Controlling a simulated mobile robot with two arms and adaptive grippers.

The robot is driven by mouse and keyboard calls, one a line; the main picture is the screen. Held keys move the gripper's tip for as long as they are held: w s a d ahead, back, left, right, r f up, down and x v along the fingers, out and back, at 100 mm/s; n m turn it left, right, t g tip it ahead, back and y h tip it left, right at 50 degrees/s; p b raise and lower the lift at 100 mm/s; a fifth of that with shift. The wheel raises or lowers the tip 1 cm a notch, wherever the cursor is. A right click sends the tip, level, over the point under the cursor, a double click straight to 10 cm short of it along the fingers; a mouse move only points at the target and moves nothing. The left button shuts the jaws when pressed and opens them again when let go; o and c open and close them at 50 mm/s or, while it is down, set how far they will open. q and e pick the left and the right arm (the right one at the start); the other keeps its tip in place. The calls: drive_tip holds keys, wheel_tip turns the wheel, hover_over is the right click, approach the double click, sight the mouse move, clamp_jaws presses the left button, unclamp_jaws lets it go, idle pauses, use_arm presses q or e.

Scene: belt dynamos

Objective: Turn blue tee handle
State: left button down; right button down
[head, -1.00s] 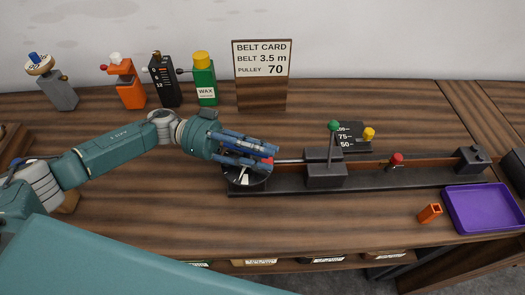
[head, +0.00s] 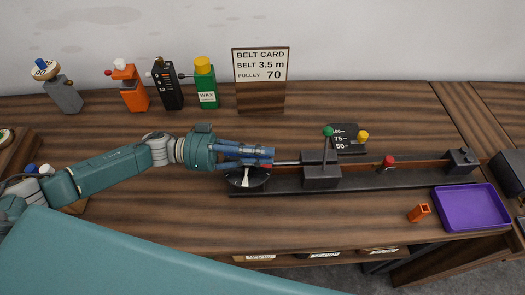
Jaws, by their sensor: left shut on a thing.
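My left gripper (head: 250,156) reaches in from the left and is shut at the left end of the dark rail bench (head: 400,180). The blue tee handle is between its fingers. Handle and blue fingers blend together, so its shape and angle are mostly hidden. A thin metal rod (head: 287,162) runs from the fingers to a dark block (head: 321,178) carrying a lever with a green knob (head: 328,132). Just below the fingers is a round black dial (head: 257,182) with a white mark, partly covered by the gripper. My right gripper is not in view.
A belt card (head: 260,65) reads belt 3.5 m, pulley 70. A scale plate (head: 343,131), yellow knob (head: 363,136) and red knob (head: 388,160) lie along the bench. A purple tray (head: 470,209) and orange piece (head: 419,212) are at right. Bottles and tools stand behind left.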

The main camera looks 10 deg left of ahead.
use_arm(q)
drive_tip(key=c, duration=1.7)
unclamp_jaws()
drive_tip(key=shift+c, duration=0.2)
drive_tip(key=s+a, duration=0.2)
drive_tip(key=a, duration=1)
